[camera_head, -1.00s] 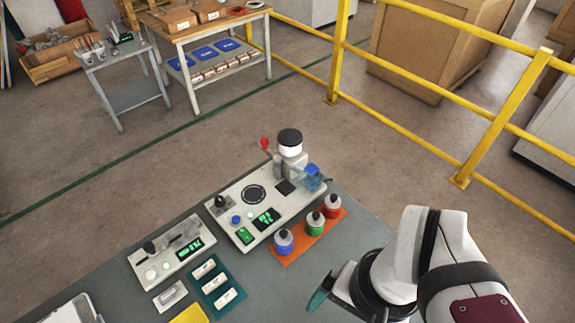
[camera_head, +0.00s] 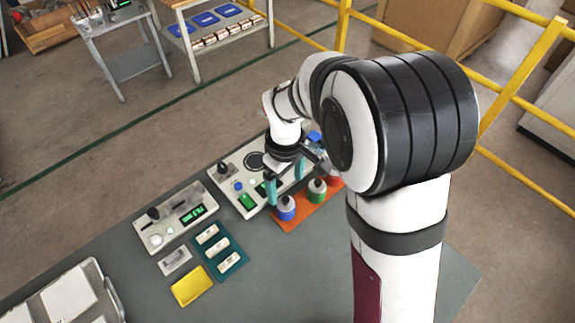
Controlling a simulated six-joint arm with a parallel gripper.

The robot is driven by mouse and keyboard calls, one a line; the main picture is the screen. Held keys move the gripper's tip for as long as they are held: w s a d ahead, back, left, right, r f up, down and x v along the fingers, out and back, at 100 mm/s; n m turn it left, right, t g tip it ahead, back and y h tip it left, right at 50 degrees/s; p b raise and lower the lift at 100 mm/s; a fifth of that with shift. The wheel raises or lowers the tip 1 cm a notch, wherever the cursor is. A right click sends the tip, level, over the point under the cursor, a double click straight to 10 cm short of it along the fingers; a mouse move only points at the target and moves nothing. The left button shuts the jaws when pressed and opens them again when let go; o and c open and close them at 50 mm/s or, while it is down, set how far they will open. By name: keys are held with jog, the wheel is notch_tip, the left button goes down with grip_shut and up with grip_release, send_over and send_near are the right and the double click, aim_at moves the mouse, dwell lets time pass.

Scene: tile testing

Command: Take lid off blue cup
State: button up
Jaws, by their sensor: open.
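The blue cup (camera_head: 286,209) stands upright at the left end of the orange tray (camera_head: 292,226). My gripper (camera_head: 285,184) is open, with two teal fingers pointing down. It is above and just behind the blue cup, with one finger close to the cup's upper left and the other farther right. I cannot tell whether a finger touches the cup or lid. The green cup (camera_head: 317,190) stands to the right. The red cup (camera_head: 334,180) is mostly hidden behind my arm.
A test machine (camera_head: 226,179) with buttons and a green display lies just behind the tray. A second panel (camera_head: 170,220), a teal tray (camera_head: 219,252) with white pieces and a yellow block (camera_head: 191,287) lie left. The table's front middle is clear.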

aim_at(286, 199)
notch_tip(286, 199, down, 6)
jog(key=shift+s+r, duration=0.1)
jog(key=shift+s, duration=0.05)
jog(key=c, duration=1.4)
jog(key=shift+r, duration=0.15)
